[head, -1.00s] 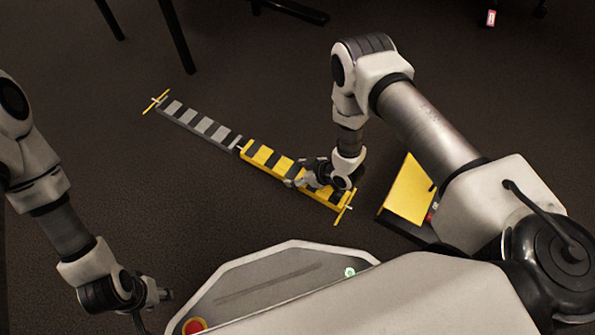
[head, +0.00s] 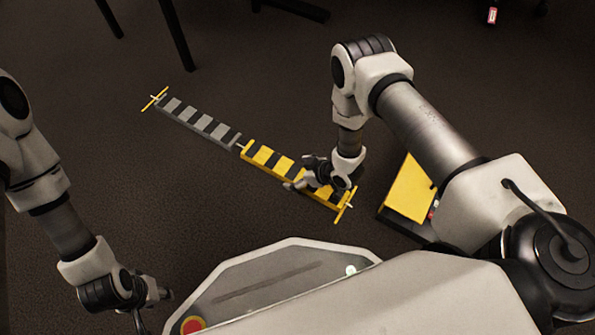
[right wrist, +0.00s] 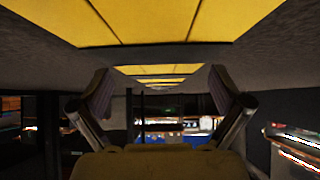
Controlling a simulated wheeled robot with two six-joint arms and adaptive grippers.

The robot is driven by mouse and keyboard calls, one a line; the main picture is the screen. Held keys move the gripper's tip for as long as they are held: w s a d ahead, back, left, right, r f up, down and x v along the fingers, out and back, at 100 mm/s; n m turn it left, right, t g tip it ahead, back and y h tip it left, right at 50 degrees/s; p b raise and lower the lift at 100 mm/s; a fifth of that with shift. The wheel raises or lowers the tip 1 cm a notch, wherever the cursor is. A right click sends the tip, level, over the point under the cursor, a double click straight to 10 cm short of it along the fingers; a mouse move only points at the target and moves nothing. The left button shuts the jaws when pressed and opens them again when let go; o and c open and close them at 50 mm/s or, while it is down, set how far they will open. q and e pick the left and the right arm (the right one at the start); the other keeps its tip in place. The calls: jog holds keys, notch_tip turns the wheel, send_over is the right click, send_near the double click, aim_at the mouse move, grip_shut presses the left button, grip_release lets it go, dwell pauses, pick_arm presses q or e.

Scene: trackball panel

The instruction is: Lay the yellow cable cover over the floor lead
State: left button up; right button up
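The yellow cable cover (head: 265,156), striped with black, lies on the dark floor in line with a grey and black striped cover (head: 205,125). A pale bit of the floor lead (head: 239,146) shows between the two; the rest along the yellow cover is hidden beneath it. My right gripper (head: 304,172) is at the right part of the yellow cover, its fingers spread. In the right wrist view the fingers (right wrist: 162,95) stand apart with nothing clamped, and yellow panels (right wrist: 160,20) fill the top. My left gripper (head: 155,305) is empty, far to the lower left, fingers apart.
Thin yellow marks (head: 155,98) cross the line's far left end and its right end (head: 345,205). A yellow-topped dark box (head: 408,190) stands right of my right gripper. Dark furniture legs (head: 177,35) are at the back. The floor left of the covers is clear.

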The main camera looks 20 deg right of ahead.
jog(key=v, duration=1.2)
